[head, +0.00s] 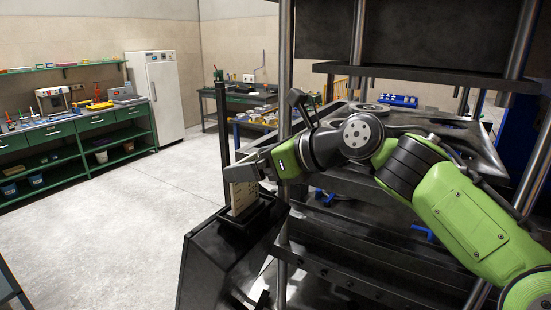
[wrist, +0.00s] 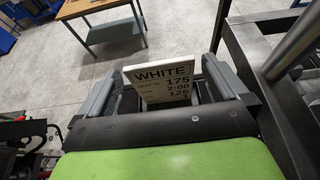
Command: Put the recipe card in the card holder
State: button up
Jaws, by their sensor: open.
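The recipe card (head: 243,198) is a pale upright card, standing with its lower edge in the black card holder (head: 265,214) on top of a dark pedestal. In the wrist view the card (wrist: 165,78) reads "WHITE", with 175, 2:00 and 125 below, and leans slightly. My gripper (head: 238,173) is at the card's upper part. In the wrist view its two grey fingers (wrist: 162,70) are open on either side of the card, with a gap visible on the right. The card's lower edge and its seating in the holder are hidden.
The dark pedestal (head: 215,265) stands beside the press frame's steel column (head: 285,75). A thin black post (head: 221,130) rises behind it. Floor (head: 110,230) to the left is clear, before a green workbench (head: 80,125).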

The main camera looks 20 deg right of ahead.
jog(key=v, duration=0.9)
jog(key=shift+s, duration=0.2)
jog(key=shift+d+f, duration=0.1)
jog(key=shift+d, duration=0.05)
